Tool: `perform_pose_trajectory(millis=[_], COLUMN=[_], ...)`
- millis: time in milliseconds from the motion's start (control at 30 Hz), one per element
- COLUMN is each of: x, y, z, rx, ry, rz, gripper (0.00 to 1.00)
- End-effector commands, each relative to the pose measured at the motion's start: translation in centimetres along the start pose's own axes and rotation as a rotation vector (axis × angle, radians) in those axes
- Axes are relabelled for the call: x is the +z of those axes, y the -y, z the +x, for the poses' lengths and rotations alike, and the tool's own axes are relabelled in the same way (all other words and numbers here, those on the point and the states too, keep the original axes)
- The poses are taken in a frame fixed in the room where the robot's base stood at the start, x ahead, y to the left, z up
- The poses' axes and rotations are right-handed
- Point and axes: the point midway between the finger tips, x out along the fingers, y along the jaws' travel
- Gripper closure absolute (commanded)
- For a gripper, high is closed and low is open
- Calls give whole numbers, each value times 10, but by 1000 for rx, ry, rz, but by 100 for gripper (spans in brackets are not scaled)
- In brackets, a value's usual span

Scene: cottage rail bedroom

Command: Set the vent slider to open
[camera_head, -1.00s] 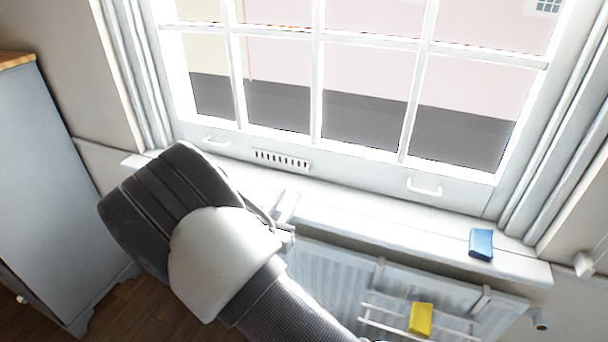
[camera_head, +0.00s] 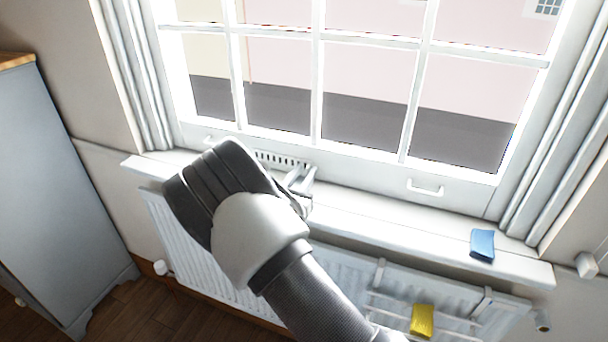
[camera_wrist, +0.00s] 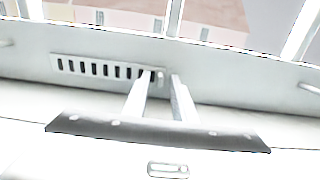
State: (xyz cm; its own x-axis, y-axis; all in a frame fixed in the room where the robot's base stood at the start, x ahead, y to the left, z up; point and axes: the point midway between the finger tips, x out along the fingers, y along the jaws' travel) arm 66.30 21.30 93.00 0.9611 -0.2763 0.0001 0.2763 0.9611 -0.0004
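The vent (camera_head: 285,159) is a white slotted strip on the bottom rail of the window. In the wrist view the vent (camera_wrist: 100,68) shows a row of dark slots. A small pale knob, which looks like the vent slider (camera_wrist: 160,77), stands at its right end. My gripper (camera_wrist: 162,82) is open, with a finger on each side of the knob in that view. I cannot tell whether either finger touches it. In the head view my gripper (camera_head: 303,174) is at the vent's right end, and my wrist hides part of the sill.
The window sill (camera_head: 380,222) runs below the vent. A blue cloth-like item (camera_head: 482,245) lies on its right part. A radiator (camera_head: 335,266) is below, with a yellow item (camera_head: 422,320) on a rack. A sash handle (camera_head: 425,189) is right of the vent.

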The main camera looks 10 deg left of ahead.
Motion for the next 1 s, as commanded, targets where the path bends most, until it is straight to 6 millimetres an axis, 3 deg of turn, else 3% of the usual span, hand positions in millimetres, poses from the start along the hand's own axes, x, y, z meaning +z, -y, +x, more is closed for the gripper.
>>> perform_pose_trajectory(millis=[33, 133, 1000], x=[0, 0, 0], y=[0, 0, 0], z=[0, 0, -1], rx=[0, 0, 0], ry=[0, 0, 0], rz=[0, 0, 1], gripper=[83, 100, 100])
